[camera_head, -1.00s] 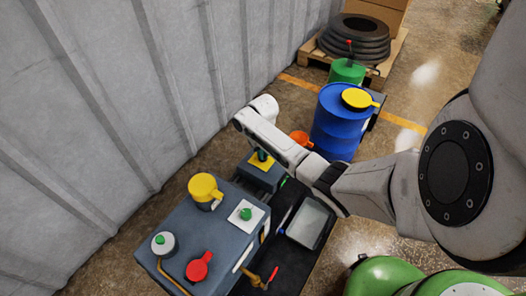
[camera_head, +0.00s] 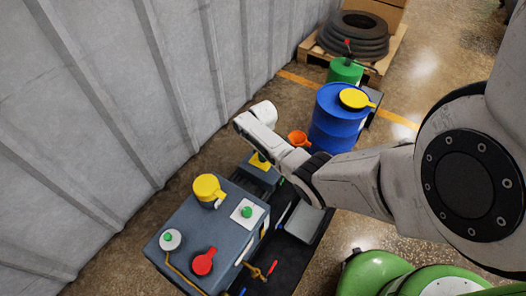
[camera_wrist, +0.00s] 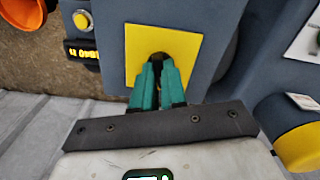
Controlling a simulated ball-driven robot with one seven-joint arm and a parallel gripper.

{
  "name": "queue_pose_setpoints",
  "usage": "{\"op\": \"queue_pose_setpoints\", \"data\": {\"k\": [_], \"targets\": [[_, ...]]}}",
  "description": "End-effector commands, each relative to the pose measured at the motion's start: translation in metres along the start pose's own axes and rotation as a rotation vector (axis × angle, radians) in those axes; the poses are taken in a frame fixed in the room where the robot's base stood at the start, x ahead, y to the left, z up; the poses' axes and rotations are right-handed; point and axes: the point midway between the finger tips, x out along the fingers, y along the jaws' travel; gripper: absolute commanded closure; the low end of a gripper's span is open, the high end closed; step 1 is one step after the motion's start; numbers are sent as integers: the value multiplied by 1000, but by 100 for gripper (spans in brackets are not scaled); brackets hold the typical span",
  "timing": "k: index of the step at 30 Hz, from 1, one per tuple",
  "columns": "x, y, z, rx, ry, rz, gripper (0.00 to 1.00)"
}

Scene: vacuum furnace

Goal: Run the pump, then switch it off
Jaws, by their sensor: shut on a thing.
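The pump unit's yellow plate (camera_wrist: 133,50) fills the middle of the wrist view, on a dark grey-blue housing (camera_wrist: 200,15). A dark round part (camera_wrist: 162,57) sits in its centre. My gripper (camera_wrist: 160,70), with teal fingers, reaches onto this part and is shut on it; the fingers hide most of it, so its setting cannot be told. A small display (camera_wrist: 82,54) with yellow characters, too blurred to read, and a round yellow button (camera_wrist: 82,20) are at the left. In the head view the yellow plate (camera_head: 258,162) shows just below my wrist, which hides most of my gripper.
A grey cabinet (camera_head: 215,235) with a yellow cap (camera_head: 208,187), a red handle (camera_head: 203,262) and a green button (camera_head: 246,211) stands in front. An orange funnel (camera_head: 298,138) and blue drum (camera_head: 338,120) stand behind. A corrugated wall (camera_head: 100,100) runs along the left.

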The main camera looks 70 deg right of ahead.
Motion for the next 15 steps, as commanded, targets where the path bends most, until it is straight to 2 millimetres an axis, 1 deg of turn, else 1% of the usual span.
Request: {"op": "queue_pose_setpoints", "data": {"k": [6, 15], "targets": [[-1, 0, -1, -125, 3, 1, 100], [0, 0, -1, -206, 3, 1, 100]]}}
